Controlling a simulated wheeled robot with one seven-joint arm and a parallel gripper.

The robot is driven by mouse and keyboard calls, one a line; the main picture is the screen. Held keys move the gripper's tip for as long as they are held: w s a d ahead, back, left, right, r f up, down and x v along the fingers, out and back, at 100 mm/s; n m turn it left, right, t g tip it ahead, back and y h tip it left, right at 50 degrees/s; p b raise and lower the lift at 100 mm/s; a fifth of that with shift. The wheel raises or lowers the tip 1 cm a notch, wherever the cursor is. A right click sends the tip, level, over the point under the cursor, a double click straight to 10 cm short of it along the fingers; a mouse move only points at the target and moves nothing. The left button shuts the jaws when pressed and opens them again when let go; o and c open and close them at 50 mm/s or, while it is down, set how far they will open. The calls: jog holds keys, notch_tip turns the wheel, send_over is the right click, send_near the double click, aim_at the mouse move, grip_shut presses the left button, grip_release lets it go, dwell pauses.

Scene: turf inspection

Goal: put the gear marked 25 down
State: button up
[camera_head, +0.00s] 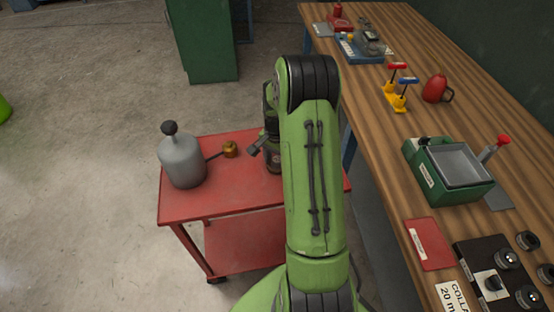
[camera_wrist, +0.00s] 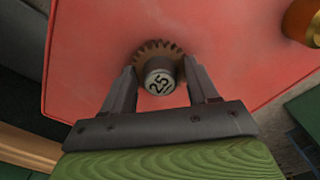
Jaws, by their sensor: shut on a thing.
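The gear marked 25 (camera_wrist: 159,80) shows in the wrist view, a brown toothed wheel with a grey hub that bears the number. My gripper (camera_wrist: 160,82) is shut on it, one finger on each side of the hub. Beneath it is the red top of a cart (camera_wrist: 85,55); I cannot tell whether the gear touches it. In the head view my gripper (camera_head: 258,146) is over the red cart (camera_head: 225,195), partly hidden by my green arm. The gear cannot be made out there.
A grey canister (camera_head: 183,162) with a black knob and a small brass piece (camera_head: 230,149) stand on the cart, left of my gripper. A wooden bench (camera_head: 450,80) on the right holds a green box (camera_head: 448,172), a red booklet (camera_head: 429,243) and a dark plate with knobs (camera_head: 490,280).

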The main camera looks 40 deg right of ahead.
aim_at(277, 159)
jog(key=o, duration=1)
jog(key=shift+f, duration=0.15)
jog(key=shift+o, duration=0.2)
notch_tip(277, 159, up, 12)
jog(key=r+p, duration=0.1)
jog(key=p, duration=0.2)
jog(key=s+a+r+n+t+h, duration=0.1)
jog(key=s+a+r+n, duration=0.2)
jog(key=a+r, duration=0.25)
jog(key=s+a+r+n+t, duration=0.1)
jog(key=s+a+r+n, duration=0.15)
jog(key=a+r, duration=0.35)
jog(key=s+a+r+n+t+y, duration=0.1)
jog(key=s+a+n+t, duration=0.2)
jog(key=s+a+n, duration=0.6)
jog(key=s+a, duration=0.2)
jog(key=s, duration=0.2)
jog(key=shift+s+r+t, duration=0.25)
jog(key=shift+r+t, duration=0.05)
